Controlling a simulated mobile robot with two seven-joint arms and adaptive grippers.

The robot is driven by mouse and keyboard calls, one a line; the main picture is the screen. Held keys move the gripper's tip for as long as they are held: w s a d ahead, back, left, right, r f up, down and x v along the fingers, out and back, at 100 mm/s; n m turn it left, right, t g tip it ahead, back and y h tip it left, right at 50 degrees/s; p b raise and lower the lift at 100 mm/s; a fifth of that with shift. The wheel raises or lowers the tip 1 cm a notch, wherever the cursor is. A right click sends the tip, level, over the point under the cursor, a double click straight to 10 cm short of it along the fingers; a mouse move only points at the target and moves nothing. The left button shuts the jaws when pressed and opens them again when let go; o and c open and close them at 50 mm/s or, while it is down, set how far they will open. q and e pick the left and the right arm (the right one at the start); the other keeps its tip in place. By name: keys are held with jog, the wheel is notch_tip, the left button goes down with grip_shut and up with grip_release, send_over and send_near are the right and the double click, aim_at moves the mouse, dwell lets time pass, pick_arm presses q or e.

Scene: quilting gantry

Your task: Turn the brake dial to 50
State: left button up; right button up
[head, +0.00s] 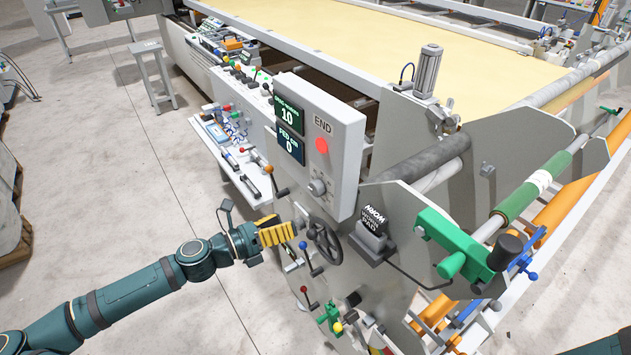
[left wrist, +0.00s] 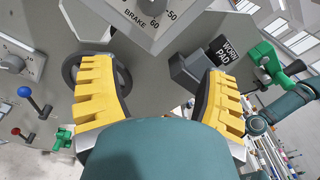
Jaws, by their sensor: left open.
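The brake dial (head: 317,187) is a grey knob low on the front of the white control box (head: 347,150), below the red END button (head: 321,145). In the left wrist view the knob is cut off at the top edge; the BRAKE label (left wrist: 135,19) and marks 50 and 60 show beside it. I cannot read its setting for certain. My left gripper (head: 276,233) has yellow fingers, open and empty, below and left of the dial, apart from it. In the left wrist view its fingers (left wrist: 157,88) are spread wide below the dial. My right gripper is out of view.
Two displays on the box read 10 (head: 287,112) and 0 (head: 290,143). A black handwheel (head: 325,244) sits close to the left gripper. The WORN PAD block (head: 374,232), colored levers (head: 305,290) and a green clamp (head: 450,245) stick out nearby. Open floor lies left.

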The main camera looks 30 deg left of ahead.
aim_at(314, 192)
pick_arm(q)
jog(key=s+a+r+n+t+y, duration=0.1)
jog(key=a+r+n, duration=0.1)
jog(key=a, duration=0.1)
jog(key=p+x, duration=0.1)
jog(key=x, duration=1.2)
jog(key=shift+w+a+r, duration=0.15)
jog(key=c, duration=1.2)
